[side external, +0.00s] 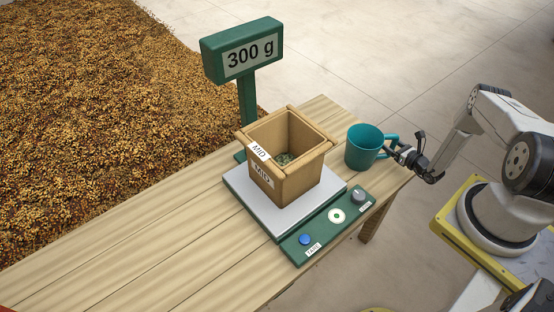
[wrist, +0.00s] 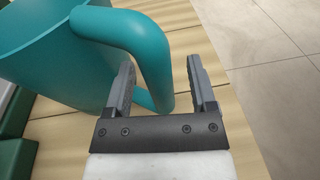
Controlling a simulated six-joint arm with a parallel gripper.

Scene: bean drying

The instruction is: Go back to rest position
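My gripper (side external: 393,150) is at the right end of the table, at the handle side of a teal mug (side external: 363,152). In the wrist view my gripper (wrist: 160,64) has its two fingers apart, with the mug's handle (wrist: 134,38) passing between them. A gap shows between the handle and the right finger; whether the left finger touches the handle I cannot tell. The mug (wrist: 38,62) stands upright on the table; its inside is mostly hidden.
A scale with a pale plate (side external: 240,189) bears a tan box (side external: 293,186) labelled MID, with some dark contents. The green display (side external: 242,50) reads 300 g. The wooden table (side external: 110,240) is clear at left. A large bean heap (side external: 90,100) lies behind.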

